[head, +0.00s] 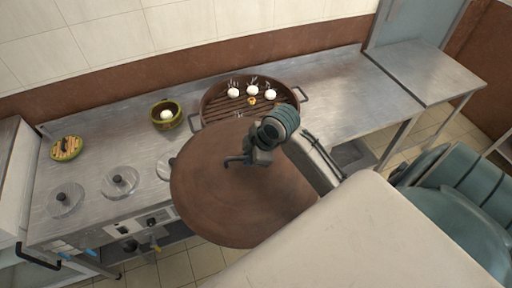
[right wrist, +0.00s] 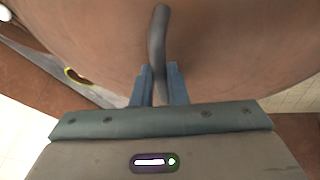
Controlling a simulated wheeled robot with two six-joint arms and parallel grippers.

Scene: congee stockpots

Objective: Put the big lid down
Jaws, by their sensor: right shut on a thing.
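The big lid (head: 215,205) is a large round brown disc in the middle of the head view. My right gripper (head: 250,160) is shut on its dark curved handle, which shows between the fingers (right wrist: 156,85) in the right wrist view. The lid's brown face (right wrist: 240,45) fills most of that view. The lid is held in front of the counter and overlaps its front edge in the picture. A wide brown pan (head: 205,101) with a slatted rack stands open behind it, partly hidden by the lid and my arm. My left gripper is not in view.
A small green-rimmed bowl (head: 166,115) with a white item stands left of the pan. A round patterned thing (head: 67,148) and small knobbed lids (head: 120,182) are on the left counter. The steel counter (head: 345,90) is clear right of the pan.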

